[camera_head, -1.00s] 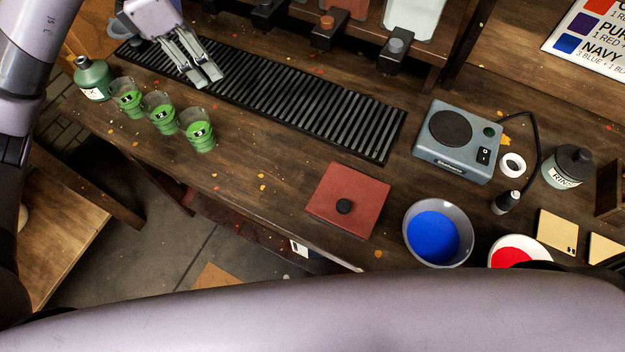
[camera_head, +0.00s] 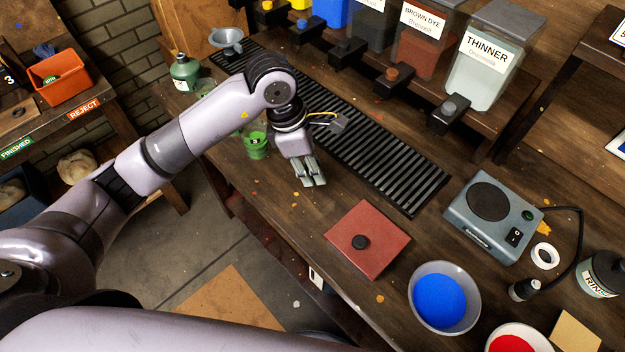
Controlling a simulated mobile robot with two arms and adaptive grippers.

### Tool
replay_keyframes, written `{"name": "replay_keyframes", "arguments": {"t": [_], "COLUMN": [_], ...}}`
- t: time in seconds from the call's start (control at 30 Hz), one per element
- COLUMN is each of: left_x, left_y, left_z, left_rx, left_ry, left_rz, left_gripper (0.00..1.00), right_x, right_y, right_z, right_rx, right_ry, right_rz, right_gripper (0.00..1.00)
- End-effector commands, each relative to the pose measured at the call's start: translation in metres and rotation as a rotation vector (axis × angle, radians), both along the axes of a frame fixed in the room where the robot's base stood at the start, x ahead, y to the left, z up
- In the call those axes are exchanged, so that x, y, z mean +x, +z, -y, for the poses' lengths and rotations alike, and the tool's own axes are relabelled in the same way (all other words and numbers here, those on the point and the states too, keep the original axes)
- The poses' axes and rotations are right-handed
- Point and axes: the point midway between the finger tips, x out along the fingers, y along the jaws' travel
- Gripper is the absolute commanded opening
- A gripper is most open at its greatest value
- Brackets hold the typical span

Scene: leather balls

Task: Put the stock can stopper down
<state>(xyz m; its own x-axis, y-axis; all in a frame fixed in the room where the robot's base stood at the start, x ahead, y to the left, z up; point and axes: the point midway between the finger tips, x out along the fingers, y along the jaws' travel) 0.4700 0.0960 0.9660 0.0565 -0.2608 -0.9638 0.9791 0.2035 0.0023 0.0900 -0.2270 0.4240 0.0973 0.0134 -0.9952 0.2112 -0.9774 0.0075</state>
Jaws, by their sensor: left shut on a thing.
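My left gripper (camera_head: 312,182) reaches in from the left and points down over the workbench, between the green cups and the red square pad. Its fingers are closed together on something small, presumably the stock can stopper, which the fingers hide. I cannot tell how far the fingertips are above the wood. The green can (camera_head: 186,73) stands upright at the far left of the bench, with its neck at the top. My right gripper is out of view.
A red square pad (camera_head: 385,227) with a black knob lies right of the gripper. A black slatted grate (camera_head: 385,165) runs behind. A green cup (camera_head: 256,145) stands left; bare wood lies around the gripper.

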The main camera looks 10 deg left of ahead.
Motion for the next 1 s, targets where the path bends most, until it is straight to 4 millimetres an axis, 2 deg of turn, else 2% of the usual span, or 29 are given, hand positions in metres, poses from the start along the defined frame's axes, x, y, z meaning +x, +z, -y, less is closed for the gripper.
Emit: {"name": "replay_keyframes", "arguments": {"t": [0.1,0.37,0.57,0.93,0.97,1.0], "left_x": [-0.001,-0.001,0.000,0.000,0.000,0.000], "left_y": [-0.018,-0.039,-0.067,-0.074,-0.072,-0.072], "left_z": [0.000,0.000,0.000,0.000,0.000,0.000], "left_rx": [0.000,0.000,-0.001,0.000,-0.001,-0.001], "left_ry": [0.000,0.000,0.000,-0.001,-0.001,-0.001], "left_rz": [-0.003,-0.002,-0.002,0.001,0.001,0.001], "left_gripper": [0.11,0.11,0.11,0.11,0.32,0.34], "right_x": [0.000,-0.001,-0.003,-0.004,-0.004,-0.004], "right_y": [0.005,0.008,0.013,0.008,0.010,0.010], "right_z": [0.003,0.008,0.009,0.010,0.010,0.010], "right_rx": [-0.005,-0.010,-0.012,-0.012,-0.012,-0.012], "right_ry": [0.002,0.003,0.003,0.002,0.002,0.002], "right_rz": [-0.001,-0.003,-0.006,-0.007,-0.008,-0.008], "right_gripper": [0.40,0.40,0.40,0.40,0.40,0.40]}}
